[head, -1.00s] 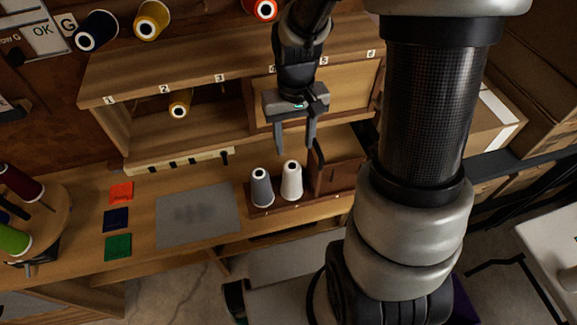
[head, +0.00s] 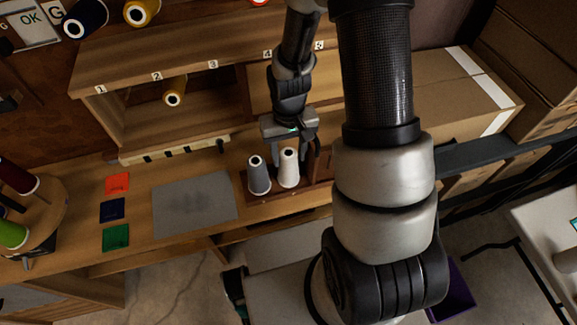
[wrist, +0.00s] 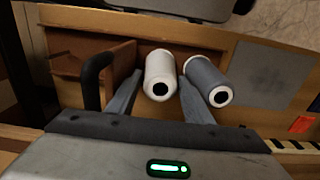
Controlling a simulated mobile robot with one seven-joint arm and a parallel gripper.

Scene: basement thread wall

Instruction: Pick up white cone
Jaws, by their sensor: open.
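The white cone (head: 288,170) stands upright on a wooden holder at the bench's right part, with a dark hole in its top. It also shows in the wrist view (wrist: 160,82). My gripper (head: 291,156) is above it, pointing down. In the wrist view my gripper (wrist: 160,74) is open, with one finger on each side of the white cone. The right finger is by the gap between the white cone and the grey cone (head: 259,177). I cannot tell whether either finger touches a cone.
The grey cone (wrist: 208,82) stands close beside the white one. A reddish-brown wooden block (wrist: 92,60) is on the other side. A shelf (head: 205,85) is behind, and a grey mat (head: 195,205) lies left of the cones.

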